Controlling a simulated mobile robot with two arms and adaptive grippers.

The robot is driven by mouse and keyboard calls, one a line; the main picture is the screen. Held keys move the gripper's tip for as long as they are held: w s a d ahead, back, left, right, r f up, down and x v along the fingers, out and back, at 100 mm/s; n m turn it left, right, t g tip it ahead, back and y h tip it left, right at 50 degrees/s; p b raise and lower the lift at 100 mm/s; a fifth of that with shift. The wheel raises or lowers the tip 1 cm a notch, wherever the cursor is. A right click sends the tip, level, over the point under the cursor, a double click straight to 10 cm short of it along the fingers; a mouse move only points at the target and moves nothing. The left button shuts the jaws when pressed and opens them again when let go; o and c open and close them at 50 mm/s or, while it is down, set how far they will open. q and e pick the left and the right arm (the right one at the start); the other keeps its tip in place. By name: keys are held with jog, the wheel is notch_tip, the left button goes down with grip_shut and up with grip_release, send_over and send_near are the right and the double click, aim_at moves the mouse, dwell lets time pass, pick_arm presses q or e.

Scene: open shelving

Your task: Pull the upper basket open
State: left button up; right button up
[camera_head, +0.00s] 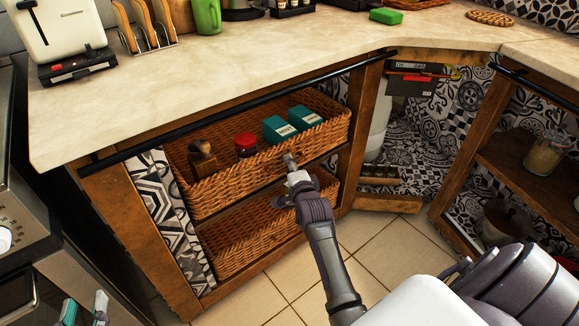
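The upper basket (235,188) is brown wicker and sits in the open shelf under the counter. A brown wooden grinder-like item (202,161), a red-lidded jar (246,145) and two teal boxes (292,124) are in it. My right gripper (289,175) is at the middle of the basket's front wall, with its light tip over the wicker. Its fingers are small and overlap the basket, so I cannot tell whether they are shut on it.
A lower wicker basket (250,238) sits below. A dark bar (240,107) runs along the counter edge (200,85). An oven (25,260) stands at the left, with open wooden shelves (530,170) at the right. The tiled floor (385,245) in front is clear.

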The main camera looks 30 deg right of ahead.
grip_shut()
jog(key=shift+s, duration=0.1)
